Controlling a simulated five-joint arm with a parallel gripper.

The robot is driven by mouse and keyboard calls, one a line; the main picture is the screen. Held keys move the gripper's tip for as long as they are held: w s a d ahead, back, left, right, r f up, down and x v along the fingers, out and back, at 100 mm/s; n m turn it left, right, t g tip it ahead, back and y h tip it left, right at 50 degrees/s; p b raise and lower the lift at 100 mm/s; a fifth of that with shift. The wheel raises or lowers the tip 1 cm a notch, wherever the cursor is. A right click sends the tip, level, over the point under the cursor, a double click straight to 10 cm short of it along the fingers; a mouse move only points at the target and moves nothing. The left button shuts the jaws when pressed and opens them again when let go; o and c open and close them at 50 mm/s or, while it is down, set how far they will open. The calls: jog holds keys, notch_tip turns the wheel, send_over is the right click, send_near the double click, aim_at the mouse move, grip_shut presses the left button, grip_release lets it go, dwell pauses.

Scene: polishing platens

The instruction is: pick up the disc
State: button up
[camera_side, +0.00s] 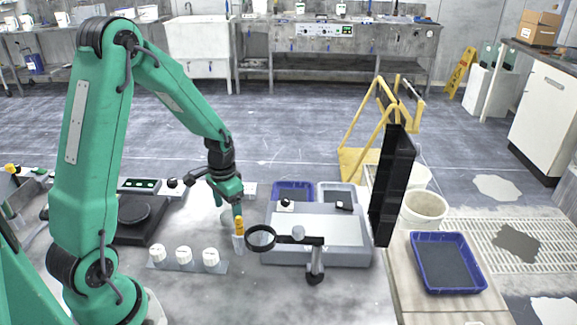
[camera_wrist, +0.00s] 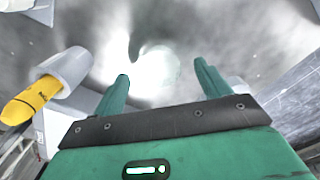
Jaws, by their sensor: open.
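My gripper (camera_side: 236,207) is low over the grey bench, beside a yellow stick in a pale cup. In the wrist view its two green fingers (camera_wrist: 160,78) are apart, with nothing seen clamped between them. A faint, pale round patch (camera_wrist: 158,68) shows on the bench beyond and between the fingertips. I cannot tell whether it is the disc or glare.
The yellow stick (camera_wrist: 30,102) in its cup stands close at the left in the wrist view. A magnifier (camera_side: 261,238) on a stand, a grey box (camera_side: 330,251), several white-capped jars (camera_side: 184,256) and a black platen unit (camera_side: 137,212) surround the gripper. A black panel (camera_side: 391,185) stands right.

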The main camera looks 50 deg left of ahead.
aim_at(228, 216)
jog(key=shift+f, duration=1)
jog(key=c, duration=1.1)
jog(key=shift+r, duration=0.15)
jog(key=shift+r, duration=4.9)
